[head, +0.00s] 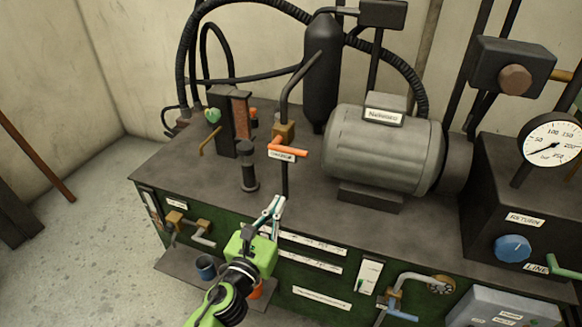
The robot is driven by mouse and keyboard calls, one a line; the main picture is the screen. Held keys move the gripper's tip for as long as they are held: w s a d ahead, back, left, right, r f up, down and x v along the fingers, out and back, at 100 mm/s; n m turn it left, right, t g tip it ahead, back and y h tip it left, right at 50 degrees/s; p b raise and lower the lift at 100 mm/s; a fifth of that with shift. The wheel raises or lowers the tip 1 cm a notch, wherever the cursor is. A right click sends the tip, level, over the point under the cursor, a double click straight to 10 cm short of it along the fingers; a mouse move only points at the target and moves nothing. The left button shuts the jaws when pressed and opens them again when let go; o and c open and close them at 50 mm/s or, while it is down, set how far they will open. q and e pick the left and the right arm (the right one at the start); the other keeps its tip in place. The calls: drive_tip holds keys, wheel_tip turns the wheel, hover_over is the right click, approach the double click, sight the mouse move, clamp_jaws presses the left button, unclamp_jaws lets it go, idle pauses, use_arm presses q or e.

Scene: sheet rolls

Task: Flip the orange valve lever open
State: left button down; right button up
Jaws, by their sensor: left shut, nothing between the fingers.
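The orange valve lever (289,150) is on a vertical pipe near the middle of the dark bench top, below a brass fitting (284,132). It lies roughly crosswise to the pipe, with a small white label at its left part. My left gripper (279,200), on a green arm, is shut and empty. In the picture it is below the lever, near the bench's front edge and close to the lower end of the pipe. It is apart from the lever. My right gripper is not in view.
A grey motor (384,150) stands right of the lever, and a black cylinder (321,75) stands behind it. A short dark post (248,168) is to the left. A pressure gauge (550,139) and blue knob (512,249) are at the right.

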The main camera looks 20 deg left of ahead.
use_arm(q)
drive_tip(key=w+r+p, duration=0.4)
drive_tip(key=w+p, duration=0.1)
drive_tip(key=w, duration=0.5)
drive_tip(key=shift+w+d, duration=0.15)
drive_tip(key=shift+w, duration=0.25)
drive_tip(key=shift+r, duration=0.1)
